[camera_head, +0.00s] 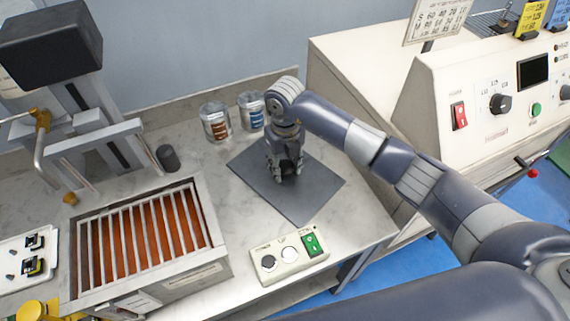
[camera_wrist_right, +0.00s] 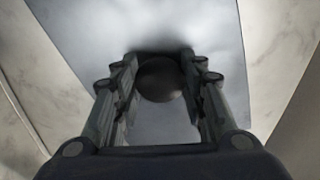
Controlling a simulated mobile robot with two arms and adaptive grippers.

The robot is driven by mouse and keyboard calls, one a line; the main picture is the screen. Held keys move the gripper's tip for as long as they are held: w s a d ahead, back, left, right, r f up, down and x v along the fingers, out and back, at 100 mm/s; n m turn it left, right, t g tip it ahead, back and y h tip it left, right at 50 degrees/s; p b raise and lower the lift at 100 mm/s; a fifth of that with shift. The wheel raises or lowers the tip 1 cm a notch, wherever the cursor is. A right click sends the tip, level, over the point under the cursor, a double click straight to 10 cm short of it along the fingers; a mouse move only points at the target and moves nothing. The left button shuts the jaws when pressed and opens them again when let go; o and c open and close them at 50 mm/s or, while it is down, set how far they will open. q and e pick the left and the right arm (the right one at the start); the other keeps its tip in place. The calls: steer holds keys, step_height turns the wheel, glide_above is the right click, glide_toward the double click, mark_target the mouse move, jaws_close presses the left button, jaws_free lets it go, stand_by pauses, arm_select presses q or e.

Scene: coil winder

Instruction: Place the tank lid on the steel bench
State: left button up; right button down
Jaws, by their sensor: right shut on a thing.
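The tank lid (camera_head: 312,187) is a flat dark-grey rectangular plate over the steel bench (camera_head: 345,233), right of the open tank (camera_head: 195,262). It looks level; I cannot tell whether it touches the bench or is held just above. My right gripper (camera_head: 283,175) points down at its middle. In the right wrist view, the fingers (camera_wrist_right: 160,90) are closed around the lid's dark round knob (camera_wrist_right: 160,78), with the plate (camera_wrist_right: 140,22) beyond. The tank has pale bars over a reddish-brown inside. My left gripper is not in view.
Two jars (camera_head: 215,121) (camera_head: 251,110) stand behind the lid. A small dark cylinder (camera_head: 168,158) stands behind the tank. A control box (camera_head: 289,259) sits near the front edge. A cream machine console (camera_head: 485,100) is at the right.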

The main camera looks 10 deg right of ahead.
mark_target(285, 166)
steer(key=shift+f, duration=0.15)
steer(key=c, duration=1)
jaws_free()
steer(key=shift+r, duration=0.2)
step_height(285, 166, up, 12)
steer(key=b, duration=0.1)
steer(key=shift+b, duration=0.35)
